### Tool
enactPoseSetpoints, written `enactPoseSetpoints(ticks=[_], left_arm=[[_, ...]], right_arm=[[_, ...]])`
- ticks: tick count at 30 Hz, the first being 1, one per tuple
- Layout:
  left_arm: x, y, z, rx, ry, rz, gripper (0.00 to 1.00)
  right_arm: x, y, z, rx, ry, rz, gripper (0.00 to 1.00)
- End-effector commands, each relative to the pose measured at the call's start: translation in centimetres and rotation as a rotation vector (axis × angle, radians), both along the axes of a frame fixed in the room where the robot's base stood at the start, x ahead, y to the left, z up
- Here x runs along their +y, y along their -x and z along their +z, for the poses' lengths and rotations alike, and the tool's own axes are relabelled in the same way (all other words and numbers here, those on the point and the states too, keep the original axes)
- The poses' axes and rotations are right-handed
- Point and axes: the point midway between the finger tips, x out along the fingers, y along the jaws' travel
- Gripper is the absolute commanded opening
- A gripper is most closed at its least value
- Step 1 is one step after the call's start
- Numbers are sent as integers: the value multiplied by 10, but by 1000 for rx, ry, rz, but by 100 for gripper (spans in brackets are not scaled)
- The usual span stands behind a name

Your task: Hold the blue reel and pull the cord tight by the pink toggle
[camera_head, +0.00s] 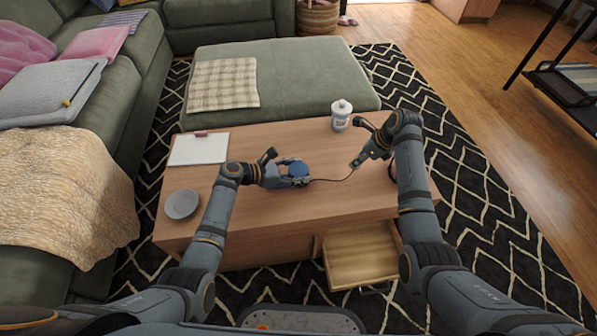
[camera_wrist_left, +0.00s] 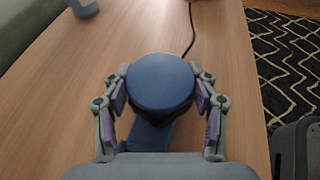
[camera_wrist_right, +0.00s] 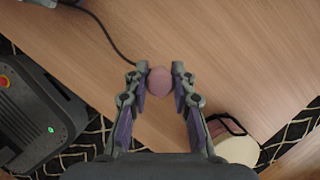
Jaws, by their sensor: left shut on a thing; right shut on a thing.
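The blue reel (camera_head: 299,169) stands on the wooden table, and my left gripper (camera_head: 296,176) is shut on it. In the left wrist view the round blue reel (camera_wrist_left: 160,84) sits between both fingers of the left gripper (camera_wrist_left: 160,90). A dark cord (camera_head: 335,180) runs from the reel to the right with a slight sag. My right gripper (camera_head: 356,164) is shut at the cord's far end. In the right wrist view the pink toggle (camera_wrist_right: 159,81) is between the fingertips of the right gripper (camera_wrist_right: 160,80), with the cord (camera_wrist_right: 115,45) leading off to the upper left.
A white lidded jar (camera_head: 341,115) stands at the table's back right. A white tablet-like board (camera_head: 199,149) and a grey plate (camera_head: 182,204) lie on the left. A drawer (camera_head: 362,257) hangs open at the front. A cream round object with a dark strap (camera_wrist_right: 238,148) is near my right gripper.

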Motion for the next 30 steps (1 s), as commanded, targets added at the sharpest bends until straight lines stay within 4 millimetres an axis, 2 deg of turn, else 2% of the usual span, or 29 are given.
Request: enactPoseSetpoints(ticks=[8,24,30], left_arm=[[0,0,0,0,0,0,26],[0,0,0,0,0,0,26],[0,0,0,0,0,0,26]], right_arm=[[-1,0,0,-1,1,0,0],[-24,-4,1,-1,0,-1,0],[-25,-4,1,-1,0,0,0]])
